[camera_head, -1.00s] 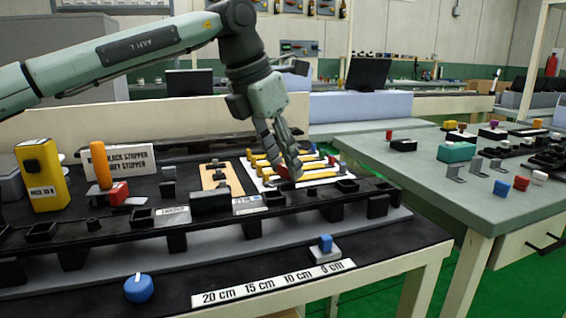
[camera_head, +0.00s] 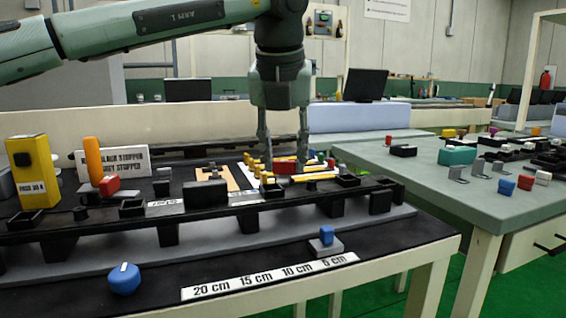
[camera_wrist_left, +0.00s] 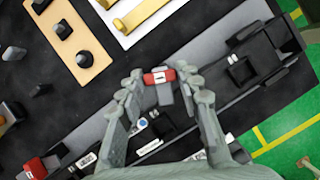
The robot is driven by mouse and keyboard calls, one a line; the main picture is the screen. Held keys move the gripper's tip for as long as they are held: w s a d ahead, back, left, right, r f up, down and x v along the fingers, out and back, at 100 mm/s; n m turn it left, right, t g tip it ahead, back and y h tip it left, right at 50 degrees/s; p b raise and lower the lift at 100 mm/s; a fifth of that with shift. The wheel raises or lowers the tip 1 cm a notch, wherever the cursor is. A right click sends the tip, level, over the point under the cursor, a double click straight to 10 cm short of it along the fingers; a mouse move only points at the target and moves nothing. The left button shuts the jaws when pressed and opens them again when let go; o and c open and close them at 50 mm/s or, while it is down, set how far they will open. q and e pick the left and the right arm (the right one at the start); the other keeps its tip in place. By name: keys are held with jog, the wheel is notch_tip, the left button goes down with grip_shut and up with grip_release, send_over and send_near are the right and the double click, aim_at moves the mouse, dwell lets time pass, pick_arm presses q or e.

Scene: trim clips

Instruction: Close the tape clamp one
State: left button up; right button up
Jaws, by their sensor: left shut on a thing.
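My left gripper (camera_head: 284,160) points straight down over the far side of the black rail, and it also shows in the wrist view (camera_wrist_left: 161,82). Its fingers are shut on a small red block (camera_wrist_left: 158,77) with a pale mark on its face. The red block shows between the fingertips in the head view too (camera_head: 285,166). Yellow clips (camera_head: 312,177) lie on a white board close by. I cannot tell which part is tape clamp one. My right gripper is not in view.
The black rail (camera_head: 170,222) with several sockets crosses the bench. A blue knob (camera_head: 124,279) is in front. A green-grey table (camera_head: 440,185) stands at right.

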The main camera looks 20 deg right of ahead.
pick_arm(q)
jog(key=n+y, duration=0.1)
jog(key=n, duration=0.1)
jog(key=shift+d+n, duration=0.15)
jog(key=shift+n, duration=0.15)
jog(key=shift+r+n+y, duration=0.1)
jog(key=shift+n+y, duration=0.3)
jog(key=shift+n, duration=0.7)
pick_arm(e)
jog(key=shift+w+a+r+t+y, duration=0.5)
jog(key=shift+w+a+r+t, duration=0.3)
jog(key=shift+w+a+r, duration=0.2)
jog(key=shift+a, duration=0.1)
pick_arm(q)
jog(key=o, duration=1.2)
jog(key=shift+c, duration=0.2)
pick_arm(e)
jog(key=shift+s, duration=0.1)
pick_arm(q)
jog(key=v, duration=1.2)
jog(key=shift+s+d, duration=0.1)
jog(key=shift+s, duration=0.05)
